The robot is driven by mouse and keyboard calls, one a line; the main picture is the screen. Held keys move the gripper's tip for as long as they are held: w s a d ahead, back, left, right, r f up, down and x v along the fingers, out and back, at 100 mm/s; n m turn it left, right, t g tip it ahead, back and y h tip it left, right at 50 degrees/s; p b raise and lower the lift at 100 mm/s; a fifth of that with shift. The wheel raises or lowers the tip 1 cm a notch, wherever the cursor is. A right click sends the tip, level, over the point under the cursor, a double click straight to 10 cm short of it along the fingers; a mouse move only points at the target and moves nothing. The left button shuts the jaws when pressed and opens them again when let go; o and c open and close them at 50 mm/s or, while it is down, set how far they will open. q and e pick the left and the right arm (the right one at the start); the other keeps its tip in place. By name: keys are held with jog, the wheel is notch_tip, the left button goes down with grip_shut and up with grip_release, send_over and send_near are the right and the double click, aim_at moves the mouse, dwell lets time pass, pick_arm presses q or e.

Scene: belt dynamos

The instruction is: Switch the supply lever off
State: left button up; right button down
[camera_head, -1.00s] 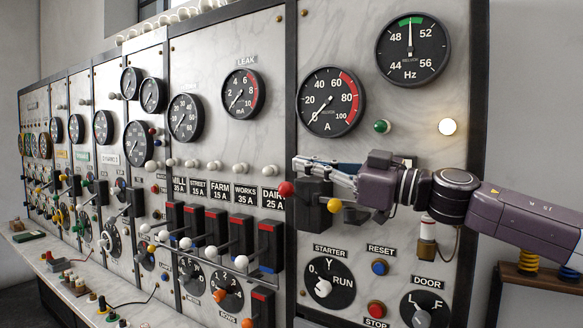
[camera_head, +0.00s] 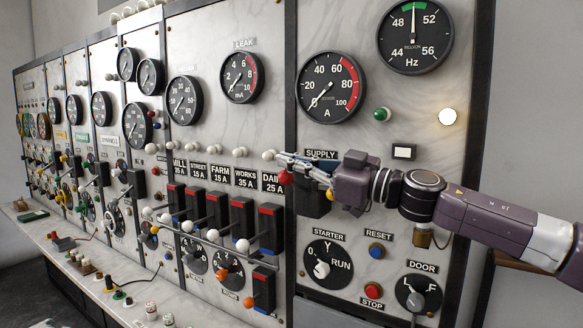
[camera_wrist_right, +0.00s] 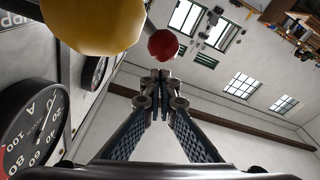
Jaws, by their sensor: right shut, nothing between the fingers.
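The supply switch is a black box (camera_head: 312,202) under the SUPPLY label (camera_head: 321,154) on the marble panel. Its red knob (camera_head: 285,178) sticks out at the left, and a yellow knob (camera_head: 331,196) shows beside my gripper. My right gripper (camera_head: 284,157) lies just above the red knob, its fingers closed together and empty. In the right wrist view the red knob (camera_wrist_right: 163,45) is just beyond the closed fingertips (camera_wrist_right: 160,76), and the yellow knob (camera_wrist_right: 95,22) is large and near. I cannot tell whether the fingers touch the red knob. My left gripper is out of view.
A row of white-knobbed feeder levers (camera_head: 242,245) stands left of the supply switch. Below are the starter dial (camera_head: 325,266), the red stop button (camera_head: 373,291) and the door dial (camera_head: 417,294). A white lamp (camera_head: 447,117) glows at upper right.

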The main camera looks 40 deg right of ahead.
jog(key=shift+d+f, duration=0.15)
jog(key=shift+f, duration=0.45)
jog(key=shift+f, duration=0.1)
jog(key=shift+s+a+f+n+b, duration=0.2)
jog(key=shift+a+f+n+b, duration=0.15)
jog(key=shift+f+n+b, duration=0.35)
notch_tip(320, 180, down, 8)
jog(key=a+n+g+y+b, duration=0.1)
jog(key=n+b, duration=0.4)
jog(key=n, duration=0.2)
jog(key=shift+s+a+r+n+g+b, duration=0.25)
jog(key=shift+s+a+n+g+b, duration=0.05)
jog(key=shift+s+a+b, duration=0.1)
jog(key=shift+s+r, duration=0.1)
jog(key=shift+s, duration=0.05)
